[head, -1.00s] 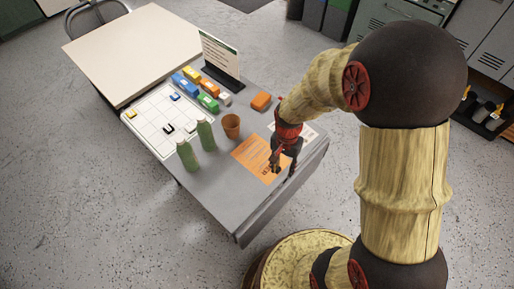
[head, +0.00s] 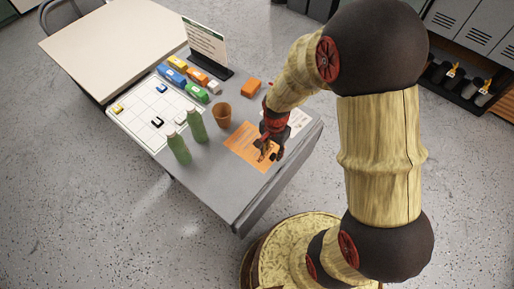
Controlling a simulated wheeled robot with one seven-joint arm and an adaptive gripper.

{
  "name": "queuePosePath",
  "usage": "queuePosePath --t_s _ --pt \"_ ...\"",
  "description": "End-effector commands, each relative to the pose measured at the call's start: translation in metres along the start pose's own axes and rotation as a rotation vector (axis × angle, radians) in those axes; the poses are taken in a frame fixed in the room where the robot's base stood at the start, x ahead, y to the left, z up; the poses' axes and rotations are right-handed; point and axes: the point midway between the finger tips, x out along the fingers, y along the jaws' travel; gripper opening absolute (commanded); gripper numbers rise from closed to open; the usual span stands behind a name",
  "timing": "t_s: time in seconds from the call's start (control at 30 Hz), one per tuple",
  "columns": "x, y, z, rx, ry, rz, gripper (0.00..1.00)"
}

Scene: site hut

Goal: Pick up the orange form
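The orange form (head: 246,143) is a flat sheet with dark print, lying on the grey table near its right end. My gripper (head: 270,157) is over the form's right edge, pointing down, and hides part of it. Its fingers look apart with nothing between them. Whether the fingertips touch the sheet cannot be told from this view.
A white sheet (head: 297,121) lies behind my gripper.

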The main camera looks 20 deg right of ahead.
Motion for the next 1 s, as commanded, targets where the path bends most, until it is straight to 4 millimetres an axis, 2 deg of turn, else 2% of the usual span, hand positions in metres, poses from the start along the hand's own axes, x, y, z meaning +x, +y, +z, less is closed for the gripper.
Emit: queuePosePath --t_s 0.03,0.17,0.43,1.0 --pt "0.013 0.000 0.001 -0.001 -0.001 0.001 0.35" --pt "0.029 0.000 0.001 0.000 -0.001 0.001 0.35" --pt "0.031 0.000 0.001 0.000 0.001 -0.001 0.35" --pt "0.031 0.000 0.001 0.000 0.000 0.000 0.02"
